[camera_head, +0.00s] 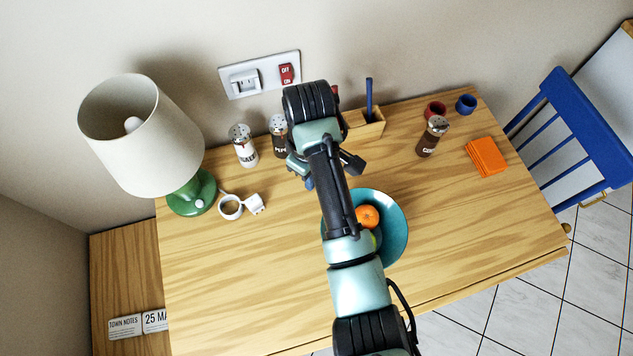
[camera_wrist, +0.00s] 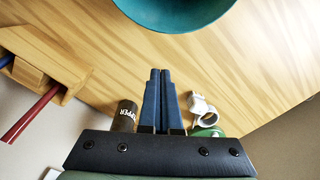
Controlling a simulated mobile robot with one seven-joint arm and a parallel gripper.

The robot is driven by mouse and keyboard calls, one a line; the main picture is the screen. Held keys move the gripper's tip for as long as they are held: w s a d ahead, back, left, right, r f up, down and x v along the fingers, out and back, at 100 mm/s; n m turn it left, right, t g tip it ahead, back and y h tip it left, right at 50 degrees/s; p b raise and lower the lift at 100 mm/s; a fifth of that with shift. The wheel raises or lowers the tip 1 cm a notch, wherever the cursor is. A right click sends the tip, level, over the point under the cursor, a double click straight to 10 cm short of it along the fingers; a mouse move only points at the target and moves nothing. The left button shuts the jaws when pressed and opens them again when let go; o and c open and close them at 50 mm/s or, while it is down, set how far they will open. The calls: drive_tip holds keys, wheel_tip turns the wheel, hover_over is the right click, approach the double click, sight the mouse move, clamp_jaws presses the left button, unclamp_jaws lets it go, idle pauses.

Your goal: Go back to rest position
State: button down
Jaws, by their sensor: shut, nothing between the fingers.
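My gripper (camera_head: 309,183) hangs over the back middle of the wooden table, partly hidden by my arm in the head view. Its blue fingers are together and empty, which shows clearly in the wrist view (camera_wrist: 160,75). The fingers point at bare tabletop (camera_head: 260,265). A dark pepper shaker (camera_head: 279,139) stands close behind and to the left of the gripper in the head view; in the wrist view (camera_wrist: 125,115) it appears just left of the fingers.
A teal bowl (camera_head: 395,222) holding an orange (camera_head: 367,216) lies partly under my arm. A lamp (camera_head: 140,140), white plug and cable (camera_head: 231,207), another shaker (camera_head: 243,150) and a wooden pen holder (camera_head: 366,127) stand around. A red switch (camera_head: 286,74) is on the wall.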

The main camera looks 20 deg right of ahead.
wheel_tip(320, 180, up, 6)
drive_tip(key=shift+s+p, duration=0.3)
drive_tip(key=shift+p, duration=0.05)
drive_tip(key=shift+r, duration=0.1)
